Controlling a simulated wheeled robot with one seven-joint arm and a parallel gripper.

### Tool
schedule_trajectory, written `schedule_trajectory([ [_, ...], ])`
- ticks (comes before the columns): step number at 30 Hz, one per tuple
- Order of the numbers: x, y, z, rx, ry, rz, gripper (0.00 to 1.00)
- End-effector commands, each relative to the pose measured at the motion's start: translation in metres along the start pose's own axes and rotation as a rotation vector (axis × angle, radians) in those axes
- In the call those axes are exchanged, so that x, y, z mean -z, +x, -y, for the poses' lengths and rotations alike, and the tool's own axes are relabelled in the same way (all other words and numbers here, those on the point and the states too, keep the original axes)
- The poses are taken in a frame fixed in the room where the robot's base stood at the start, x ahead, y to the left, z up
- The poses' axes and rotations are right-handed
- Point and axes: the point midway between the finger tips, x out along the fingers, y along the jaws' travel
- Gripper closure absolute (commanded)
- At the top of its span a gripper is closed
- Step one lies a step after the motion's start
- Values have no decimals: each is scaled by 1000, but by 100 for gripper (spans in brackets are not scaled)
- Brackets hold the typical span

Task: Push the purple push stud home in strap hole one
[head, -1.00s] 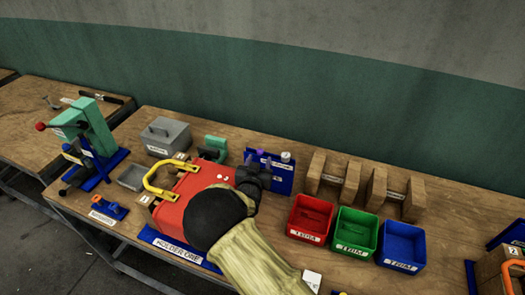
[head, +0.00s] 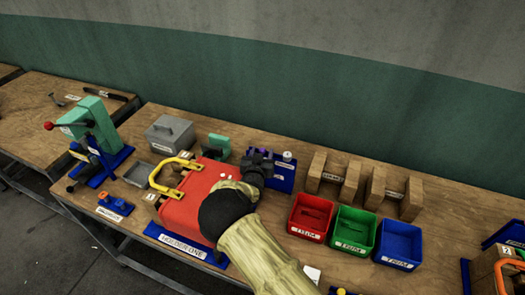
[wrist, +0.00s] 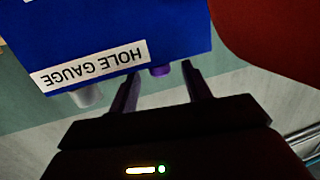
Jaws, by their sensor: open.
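My gripper (head: 259,160) is over the left part of the blue hole gauge (head: 283,180), behind the red holder one (head: 190,210). The wrist view shows my gripper (wrist: 163,80) open, its two dark fingers apart beside the gauge (wrist: 110,40), whose label reads HOLE GAUGE. A small purple piece (wrist: 160,70), seemingly the push stud, shows at the gauge's edge between the fingers. I cannot tell whether they touch it. In the head view my gripper mostly hides the purple pieces. Strap hole one cannot be made out.
A yellow handle (head: 165,177) arches at holder one's left. Red (head: 310,217), green (head: 355,231) and blue (head: 399,245) bins stand to the right, with wooden blocks (head: 330,178) behind them. A green press (head: 95,122) stands at the left. A grey lidded box (head: 170,134) is behind.

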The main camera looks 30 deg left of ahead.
Motion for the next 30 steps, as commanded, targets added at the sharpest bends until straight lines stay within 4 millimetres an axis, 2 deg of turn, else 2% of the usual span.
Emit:
schedule_trajectory([
  [9,0,-1,2,3,0,-1,51],
  [11,0,-1,3,4,0,-1,61],
  [15,0,-1,3,4,0,-1,89],
  [17,0,-1,2,3,0,-1,99],
  [30,4,-3,5,6,1,-1,99],
])
